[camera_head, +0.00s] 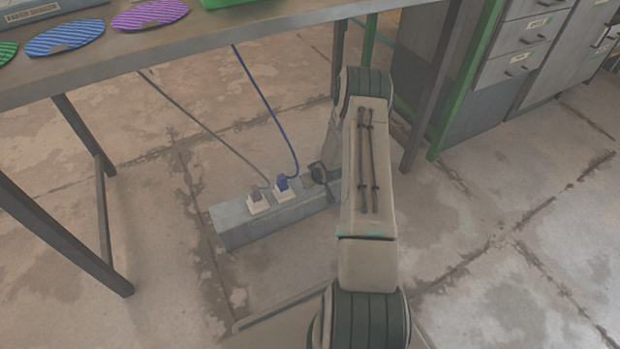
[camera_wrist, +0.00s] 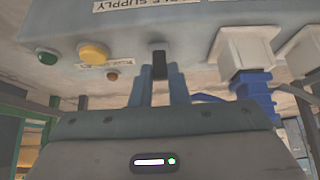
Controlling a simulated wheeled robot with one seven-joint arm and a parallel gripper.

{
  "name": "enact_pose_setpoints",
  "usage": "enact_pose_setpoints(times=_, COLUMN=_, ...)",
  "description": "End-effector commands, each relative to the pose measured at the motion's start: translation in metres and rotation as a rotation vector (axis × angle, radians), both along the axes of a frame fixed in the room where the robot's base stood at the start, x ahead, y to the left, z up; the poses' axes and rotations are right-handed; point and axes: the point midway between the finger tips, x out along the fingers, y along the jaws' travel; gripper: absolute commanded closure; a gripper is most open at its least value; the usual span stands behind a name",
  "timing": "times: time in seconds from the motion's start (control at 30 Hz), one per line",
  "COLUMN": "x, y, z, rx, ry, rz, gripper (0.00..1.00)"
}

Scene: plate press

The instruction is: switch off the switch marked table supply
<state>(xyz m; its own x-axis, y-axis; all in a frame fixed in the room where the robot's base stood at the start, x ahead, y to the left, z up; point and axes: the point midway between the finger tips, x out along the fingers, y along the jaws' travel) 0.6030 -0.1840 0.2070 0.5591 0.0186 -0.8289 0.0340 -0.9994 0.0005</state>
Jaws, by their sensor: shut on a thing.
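The supply box (camera_head: 262,230) is a long grey-blue block on the floor under the table. In the wrist view the box (camera_wrist: 205,20) fills the top, with a label (camera_wrist: 150,3) cut by the frame edge that reads "...LE SUPPLY". Below the label is a small dark switch lever (camera_wrist: 158,64). My gripper (camera_wrist: 158,92) is shut on this lever, one finger on each side. In the head view my gripper (camera_head: 326,178) is at the right end of the box, partly hidden by my arm. Which way the lever is set cannot be told.
A blue plug (camera_head: 281,184) and a grey plug (camera_head: 257,193) sit in white sockets left of my gripper, their cables rising toward the table (camera_head: 200,50). A drawer cabinet (camera_head: 520,60) stands right.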

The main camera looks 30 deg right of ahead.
Motion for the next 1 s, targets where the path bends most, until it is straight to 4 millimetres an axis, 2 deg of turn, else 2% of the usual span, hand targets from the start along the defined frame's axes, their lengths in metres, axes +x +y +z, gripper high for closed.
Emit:
enact_pose_setpoints(times=0.03, x=-0.004, y=-0.001, z=-0.005, rx=0.003, ry=-0.027, rz=-0.002, gripper=1.0)
enact_pose_setpoints(times=0.47, x=-0.013, y=-0.001, z=-0.009, rx=0.009, ry=-0.248, rz=-0.002, gripper=1.0)
enact_pose_setpoints(times=1.0, x=-0.015, y=-0.001, z=-0.009, rx=0.01, ry=-0.292, rz=-0.001, gripper=1.0)
